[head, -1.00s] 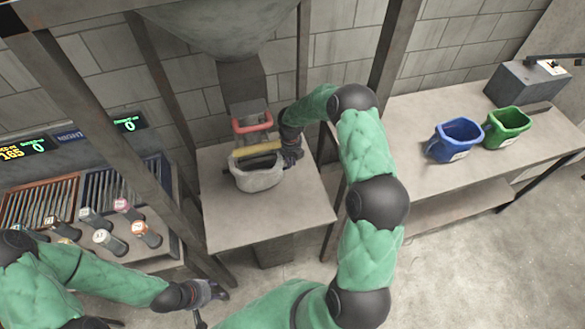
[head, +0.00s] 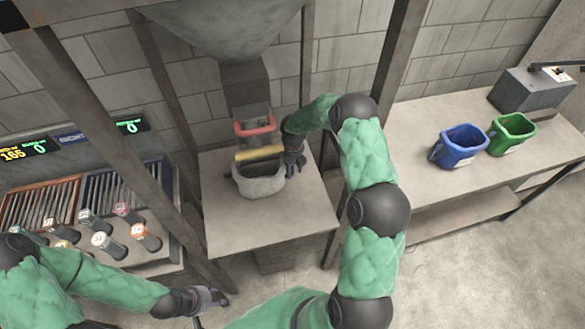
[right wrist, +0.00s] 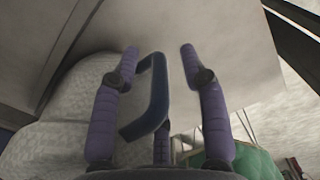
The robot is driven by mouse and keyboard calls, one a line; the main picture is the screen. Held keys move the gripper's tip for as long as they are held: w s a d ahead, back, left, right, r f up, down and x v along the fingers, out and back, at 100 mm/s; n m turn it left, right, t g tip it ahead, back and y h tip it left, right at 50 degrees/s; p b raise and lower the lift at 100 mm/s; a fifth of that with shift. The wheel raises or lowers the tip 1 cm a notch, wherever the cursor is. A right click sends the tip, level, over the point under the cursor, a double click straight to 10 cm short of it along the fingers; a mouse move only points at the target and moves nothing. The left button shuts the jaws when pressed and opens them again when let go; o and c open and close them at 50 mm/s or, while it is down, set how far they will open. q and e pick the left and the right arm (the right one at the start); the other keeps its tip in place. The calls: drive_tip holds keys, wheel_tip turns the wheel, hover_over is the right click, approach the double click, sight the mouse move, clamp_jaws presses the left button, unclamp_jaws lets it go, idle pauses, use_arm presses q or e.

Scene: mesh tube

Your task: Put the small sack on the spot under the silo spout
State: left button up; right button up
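The small sack (head: 260,184), pale grey and open-topped, stands on the small table (head: 270,228) below the silo spout (head: 246,88). A yellow bar (head: 258,153) crosses just above its far rim. Any mark for the spot is hidden or not visible. My right gripper (head: 293,166) is at the sack's right side. In the right wrist view, its fingers (right wrist: 158,55) are spread on either side of the sack's dark blue handle (right wrist: 152,100), apparently not gripping it; the pale sack (right wrist: 65,110) is to the left. My left gripper (head: 212,298) is low, left of the table; its fingers are unclear.
A red frame (head: 254,124) hangs at the spout's lower end. Metal posts flank the table. At right, a bench (head: 420,170) carries a blue bin (head: 459,147), a green bin (head: 511,134) and a grey box (head: 535,88).

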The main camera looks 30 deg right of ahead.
drive_tip(key=shift+r, duration=0.1)
wheel_tip(320, 180, up, 12)
drive_tip(key=shift+f, duration=0.1)
idle(0.4)
